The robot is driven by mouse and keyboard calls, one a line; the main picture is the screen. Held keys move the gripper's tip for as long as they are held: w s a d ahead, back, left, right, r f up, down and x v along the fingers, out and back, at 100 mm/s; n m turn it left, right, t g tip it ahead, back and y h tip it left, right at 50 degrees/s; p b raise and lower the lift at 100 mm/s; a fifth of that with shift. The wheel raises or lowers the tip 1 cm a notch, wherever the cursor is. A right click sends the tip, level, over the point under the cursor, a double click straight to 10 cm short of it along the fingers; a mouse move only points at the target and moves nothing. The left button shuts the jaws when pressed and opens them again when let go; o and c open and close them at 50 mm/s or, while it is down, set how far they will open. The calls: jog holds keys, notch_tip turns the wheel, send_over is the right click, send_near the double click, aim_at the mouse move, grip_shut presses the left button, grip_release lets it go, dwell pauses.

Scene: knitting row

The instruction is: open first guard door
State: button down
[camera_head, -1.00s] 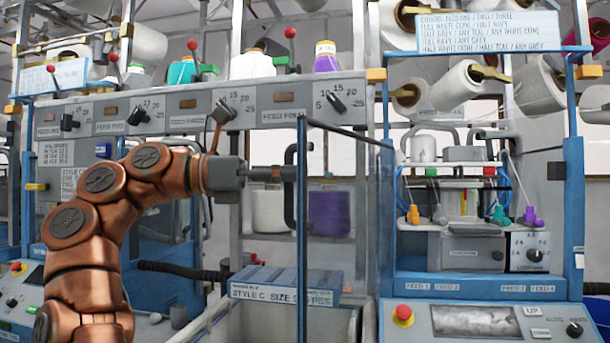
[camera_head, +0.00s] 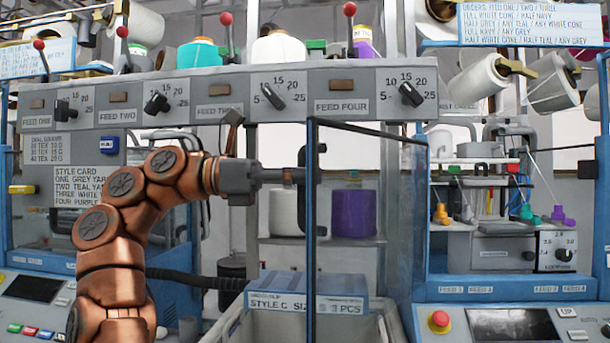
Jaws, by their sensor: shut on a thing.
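The guard door (camera_head: 365,215) is a clear panel in a thin dark-blue frame. It stands swung out from the blue machine on the right, its free edge towards me and its far edge by that machine's left post. A dark upright handle (camera_head: 317,240) sits at its free edge. My gripper (camera_head: 302,177) reaches in from the left and is shut on the handle. The fingertips are partly hidden behind the door's edge post, so the exact grip is hard to see.
A grey bin with a blue-topped style box (camera_head: 305,292) stands below the door. White and purple yarn cones (camera_head: 354,212) sit on a shelf behind. The feed panel (camera_head: 225,95) runs above my arm. A red stop button (camera_head: 439,320) is on the right console.

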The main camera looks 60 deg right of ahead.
jog(key=c, duration=1.3)
grip_release()
jog(key=shift+a, duration=0.1)
jog(key=shift+c, duration=0.2)
jog(key=shift+o, duration=1)
